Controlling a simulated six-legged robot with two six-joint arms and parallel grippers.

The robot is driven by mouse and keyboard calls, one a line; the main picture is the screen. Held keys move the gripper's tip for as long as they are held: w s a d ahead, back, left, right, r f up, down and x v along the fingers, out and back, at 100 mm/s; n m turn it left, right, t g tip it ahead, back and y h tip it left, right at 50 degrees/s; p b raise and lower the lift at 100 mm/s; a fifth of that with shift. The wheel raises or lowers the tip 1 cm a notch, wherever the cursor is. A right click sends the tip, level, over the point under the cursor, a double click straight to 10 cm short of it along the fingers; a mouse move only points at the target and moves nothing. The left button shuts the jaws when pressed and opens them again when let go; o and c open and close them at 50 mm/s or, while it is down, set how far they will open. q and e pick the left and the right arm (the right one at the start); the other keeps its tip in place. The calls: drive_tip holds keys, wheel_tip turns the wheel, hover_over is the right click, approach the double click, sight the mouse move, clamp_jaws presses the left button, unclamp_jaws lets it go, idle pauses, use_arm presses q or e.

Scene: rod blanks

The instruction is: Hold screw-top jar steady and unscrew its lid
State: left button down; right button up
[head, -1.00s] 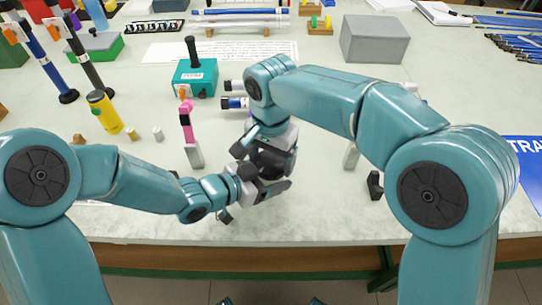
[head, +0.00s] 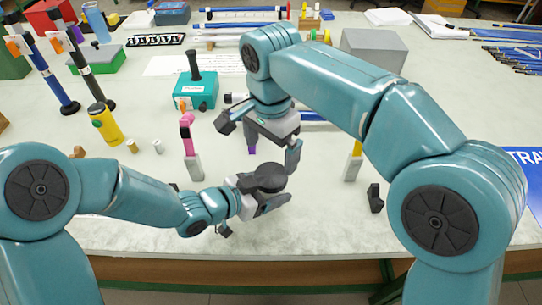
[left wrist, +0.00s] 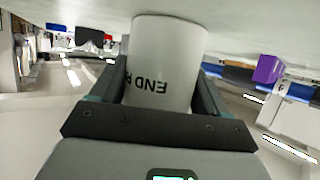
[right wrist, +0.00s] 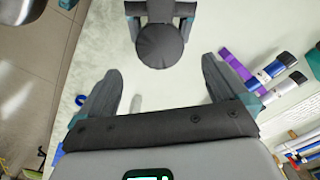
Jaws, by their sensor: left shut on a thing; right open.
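The screw-top jar is a white cylinder (left wrist: 165,60) with dark printing in the left wrist view. My left gripper (head: 264,198) is shut on its sides, low over the front of the table. The round black lid (head: 264,178) sits on top of the jar and hides most of it in the head view. The lid also shows in the right wrist view (right wrist: 160,46), beyond my right fingertips. My right gripper (head: 260,141) is open and empty above the lid, apart from it. Whether the lid's thread is loose cannot be seen.
A teal box (head: 196,90) with a black handle stands behind. A yellow bottle (head: 104,124) is at left, with upright rods behind it. A pink-topped rod in a grey block (head: 193,166) is left of the jar; another grey block (head: 353,168) is right.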

sight(271, 175)
wheel_tip(271, 175, down, 8)
drive_tip(key=shift+r, duration=0.15)
idle(0.3)
